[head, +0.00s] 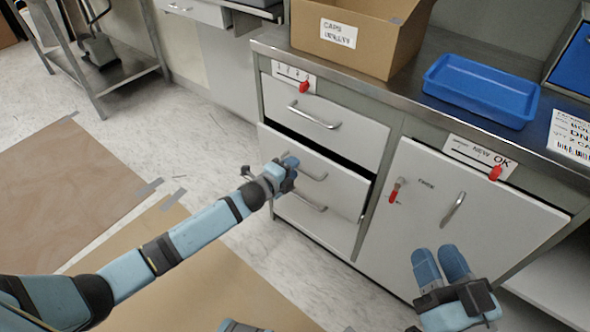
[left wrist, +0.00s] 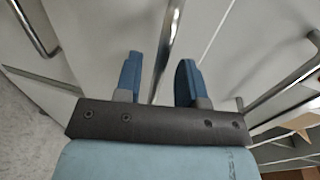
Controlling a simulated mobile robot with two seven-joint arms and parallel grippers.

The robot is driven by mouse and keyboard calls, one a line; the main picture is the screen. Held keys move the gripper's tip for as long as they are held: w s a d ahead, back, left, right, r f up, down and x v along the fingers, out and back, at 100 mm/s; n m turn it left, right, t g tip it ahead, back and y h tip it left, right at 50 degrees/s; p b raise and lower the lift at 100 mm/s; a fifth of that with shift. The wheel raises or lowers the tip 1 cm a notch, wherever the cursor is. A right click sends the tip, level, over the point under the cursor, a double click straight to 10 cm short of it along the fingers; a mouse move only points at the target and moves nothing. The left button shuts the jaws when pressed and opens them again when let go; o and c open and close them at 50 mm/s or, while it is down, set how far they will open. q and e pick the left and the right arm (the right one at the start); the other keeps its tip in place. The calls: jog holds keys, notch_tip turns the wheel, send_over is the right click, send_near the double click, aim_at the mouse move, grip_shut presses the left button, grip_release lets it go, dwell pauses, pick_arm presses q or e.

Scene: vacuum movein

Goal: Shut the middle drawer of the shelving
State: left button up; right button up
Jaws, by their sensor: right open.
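The middle drawer (head: 338,184) of the grey shelving unit stands out a little, with a dark gap along its top edge. Its bar handle (head: 312,174) is partly hidden by my left gripper (head: 291,172), which is at the drawer front. In the left wrist view my left gripper (left wrist: 158,80) has its blue fingers apart, with a metal bar (left wrist: 168,45) showing between them; I cannot tell whether they touch it. My right gripper (head: 443,264) is open and empty in front of the cabinet door (head: 420,215).
The top drawer (head: 340,125) and bottom drawer (head: 325,228) sit above and below. A cardboard box (head: 385,50) and a blue tray (head: 480,90) stand on the worktop. The cabinet door has a handle (head: 453,208).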

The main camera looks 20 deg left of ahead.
aim_at(302, 159)
pick_arm(q)
jog(key=shift+x, duration=0.9)
pick_arm(e)
jog(key=shift+f, duration=0.45)
pick_arm(q)
jog(key=shift+c, duration=0.2)
grip_shut()
jog(key=shift+r+x, duration=0.2)
jog(key=shift+x, duration=0.8)
jog(key=shift+r+x, duration=0.25)
jog(key=shift+x, duration=0.8)
jog(key=shift+w, duration=0.1)
pick_arm(e)
jog(key=shift+a+f, duration=0.1)
pick_arm(q)
jog(key=shift+c, duration=0.9)
grip_release()
jog(key=shift+r, duration=0.1)
jog(key=shift+o, duration=1.1)
jog(key=shift+w, duration=0.1)
